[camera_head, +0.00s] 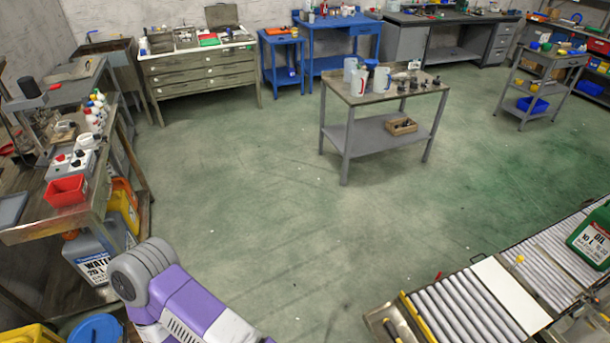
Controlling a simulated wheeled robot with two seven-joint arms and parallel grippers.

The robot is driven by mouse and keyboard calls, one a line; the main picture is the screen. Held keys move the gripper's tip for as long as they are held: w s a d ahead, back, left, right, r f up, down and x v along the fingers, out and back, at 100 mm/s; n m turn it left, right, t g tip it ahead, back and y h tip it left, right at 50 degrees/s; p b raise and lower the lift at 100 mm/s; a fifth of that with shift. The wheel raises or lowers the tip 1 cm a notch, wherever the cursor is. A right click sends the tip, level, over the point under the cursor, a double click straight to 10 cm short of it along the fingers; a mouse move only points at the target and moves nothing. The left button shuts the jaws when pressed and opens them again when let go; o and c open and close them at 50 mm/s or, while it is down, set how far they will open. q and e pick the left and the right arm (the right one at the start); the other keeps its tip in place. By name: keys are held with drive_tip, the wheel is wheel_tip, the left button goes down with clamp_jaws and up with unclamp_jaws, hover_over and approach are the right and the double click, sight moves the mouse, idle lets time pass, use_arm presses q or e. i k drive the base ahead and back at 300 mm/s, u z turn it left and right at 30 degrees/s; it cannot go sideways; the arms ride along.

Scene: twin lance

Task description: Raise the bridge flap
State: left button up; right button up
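A roller conveyor (470,310) lies at the lower right and is cut off by the bottom edge. A flat cream panel (511,296) lies level between two sets of its rollers; it may be the bridge flap, but I cannot tell for sure. A yellow bar (418,318) runs along the conveyor's left end. A green oil canister (592,238) stands on the conveyor at the right edge. A purple and grey link of my arm shows at the lower left. Neither of my grippers is in view.
A grey worktable (365,138) with jugs stands mid-room. A cluttered wooden bench (40,228) stands at the left, with a water canister (95,258) beneath it. Benches line the back wall. The green floor (290,230) between is clear.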

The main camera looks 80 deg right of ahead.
sight(520, 304)
drive_tip(key=z, duration=2.6)
drive_tip(key=i, duration=2.65)
drive_tip(key=z, duration=2)
drive_tip(key=i, duration=1.6)
